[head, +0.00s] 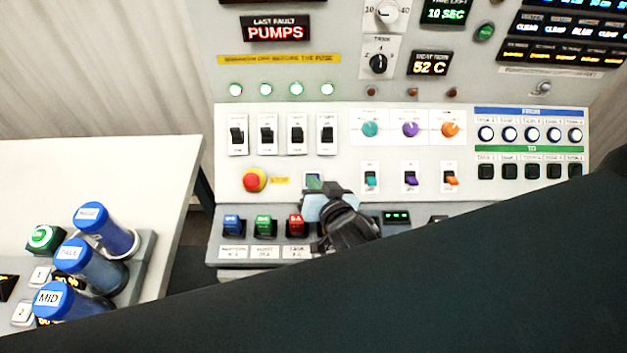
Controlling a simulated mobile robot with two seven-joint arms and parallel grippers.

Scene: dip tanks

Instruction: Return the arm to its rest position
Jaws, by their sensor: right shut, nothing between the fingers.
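My right arm (450,265) is a large dark shape that reaches in from the right and crosses the lower part of the head view. My right gripper (328,192) is at the lower middle of the control panel (222,170), in front of its lower row. It is shut and empty. The gripper and arm hide part of the panel's lower row. My left gripper is not in view.
A red stop button (254,180) and blue, green and red rocker switches (264,225) are left of the gripper. Toggle switches (297,134) and coloured knobs (410,129) are above. A white table (120,165) at left bears several blue-capped cylinders (100,232).

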